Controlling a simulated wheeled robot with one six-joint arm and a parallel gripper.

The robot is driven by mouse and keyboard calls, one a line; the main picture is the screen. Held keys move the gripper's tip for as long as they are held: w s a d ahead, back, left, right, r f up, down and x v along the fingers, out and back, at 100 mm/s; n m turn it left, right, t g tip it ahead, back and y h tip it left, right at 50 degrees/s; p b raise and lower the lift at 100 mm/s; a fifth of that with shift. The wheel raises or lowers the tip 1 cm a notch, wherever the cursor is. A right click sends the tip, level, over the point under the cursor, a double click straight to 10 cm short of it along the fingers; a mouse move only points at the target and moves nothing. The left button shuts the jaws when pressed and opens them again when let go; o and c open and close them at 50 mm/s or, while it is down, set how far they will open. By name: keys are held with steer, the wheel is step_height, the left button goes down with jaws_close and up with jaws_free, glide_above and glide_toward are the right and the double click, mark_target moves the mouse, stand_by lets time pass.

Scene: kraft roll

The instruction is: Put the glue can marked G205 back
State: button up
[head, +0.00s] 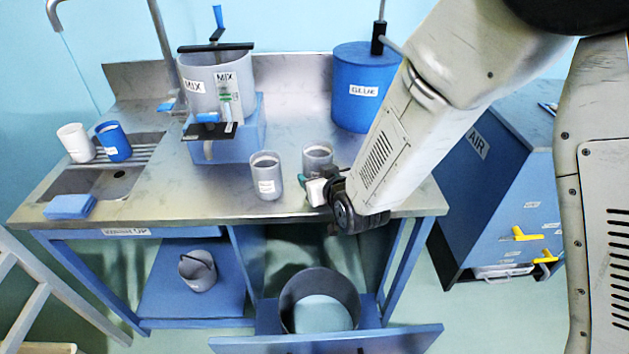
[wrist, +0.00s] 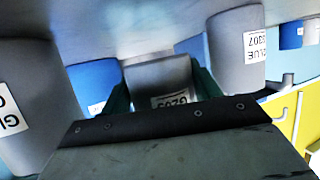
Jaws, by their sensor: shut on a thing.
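My gripper (head: 318,187) is at the front edge of the metal bench, shut on a grey can. In the wrist view the held can (wrist: 158,74) sits between the dark green fingers, and its upside-down label looks like G205. In the head view only a small pale part of it (head: 316,192) shows; the rest is hidden by my gripper. Whether it touches the bench cannot be told. Two other grey cans, one to the left (head: 266,177) and one just behind (head: 317,158), stand on the bench. One in the wrist view reads GLUE G307 (wrist: 237,55).
A blue GLUE drum (head: 362,92) and a grey MIX pot (head: 214,88) stand at the bench back. An open drawer (head: 330,341) with a round bin (head: 319,282) juts out below. Bare bench lies left of the cans.

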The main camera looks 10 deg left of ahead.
steer(key=shift+w+a, duration=0.2)
steer(key=shift+w, duration=0.2)
steer(key=shift+w+f, duration=0.15)
steer(key=shift+f, duration=1.65)
steer(key=shift+f, duration=0.1)
steer(key=o, duration=1.1)
